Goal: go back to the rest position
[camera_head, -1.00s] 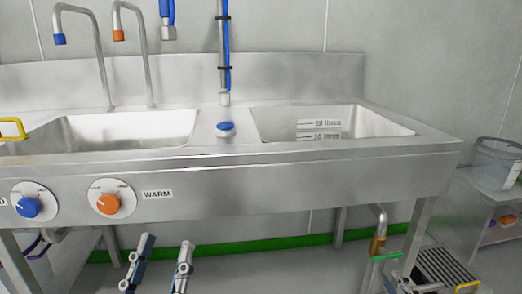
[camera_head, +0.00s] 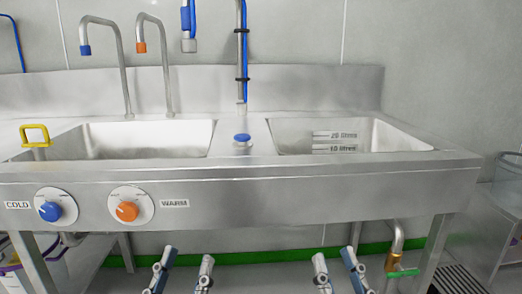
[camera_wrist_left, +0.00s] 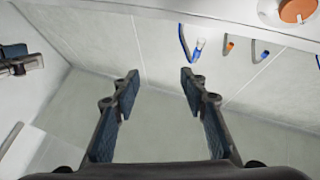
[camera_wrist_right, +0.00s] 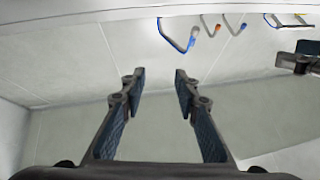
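My left gripper (camera_head: 183,272) is low in the head view, in front of and below the sink's front panel. Its two fingers stand apart and nothing is between them; the left wrist view also shows the open, empty fingers (camera_wrist_left: 160,90). My right gripper (camera_head: 340,272) is to its right at the same height. Its fingers are apart and empty too, as the right wrist view shows (camera_wrist_right: 160,90). Neither gripper touches the sink. The lower parts of both grippers are cut off by the head view's bottom edge.
A steel double sink (camera_head: 300,200) spans the view ahead. Its front panel bears a blue knob (camera_head: 50,210) and an orange knob (camera_head: 127,211). A yellow handle (camera_head: 35,134) stands at the left basin. Below right is a drain pipe with a green-handled valve (camera_head: 402,272). A steel table (camera_head: 490,225) stands right.

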